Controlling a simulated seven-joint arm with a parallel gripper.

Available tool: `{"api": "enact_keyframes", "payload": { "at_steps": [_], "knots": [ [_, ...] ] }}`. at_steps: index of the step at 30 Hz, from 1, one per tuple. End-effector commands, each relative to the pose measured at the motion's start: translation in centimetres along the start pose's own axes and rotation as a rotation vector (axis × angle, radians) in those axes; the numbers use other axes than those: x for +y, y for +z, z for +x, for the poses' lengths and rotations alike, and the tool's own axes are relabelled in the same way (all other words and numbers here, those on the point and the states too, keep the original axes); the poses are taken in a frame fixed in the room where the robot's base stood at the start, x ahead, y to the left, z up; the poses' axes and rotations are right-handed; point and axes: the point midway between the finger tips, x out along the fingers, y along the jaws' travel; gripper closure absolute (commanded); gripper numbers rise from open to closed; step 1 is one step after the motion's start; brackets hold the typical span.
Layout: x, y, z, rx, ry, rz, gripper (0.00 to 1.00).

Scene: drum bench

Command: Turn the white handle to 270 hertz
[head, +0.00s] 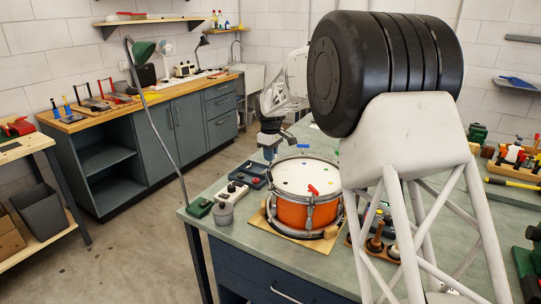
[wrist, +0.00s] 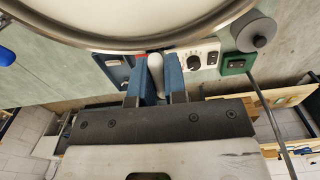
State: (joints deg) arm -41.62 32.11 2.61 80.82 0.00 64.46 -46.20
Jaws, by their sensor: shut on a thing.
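The drum (head: 306,214) has an orange shell, a white head and a metal rim, and stands upright on the bench. My gripper (head: 270,153) is at the drum's far left rim in the head view. In the wrist view its two blue fingers (wrist: 158,80) are shut on the white handle (wrist: 156,66), just outside the drum's rim (wrist: 130,42). The head view does not show the white handle clearly. No hertz reading is legible.
A white box with a black dial (head: 232,192), a grey round piece (head: 222,215), the green lamp base (head: 199,208) and a blue tray (head: 252,176) stand left of the drum. A wooden holder (head: 366,250) is at its right.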

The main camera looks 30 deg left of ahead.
Motion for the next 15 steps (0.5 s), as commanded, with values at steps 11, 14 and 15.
{"api": "enact_keyframes", "payload": {
  "at_steps": [11, 14, 15],
  "knots": [
    [0.0, -0.01, -0.04, 0.0, 0.0, -0.19, 1.0],
    [0.0, -0.01, -0.04, 0.0, 0.0, -0.207, 1.0],
    [0.0, 0.0, -0.04, 0.0, 0.0, -0.211, 1.0]
  ]
}}
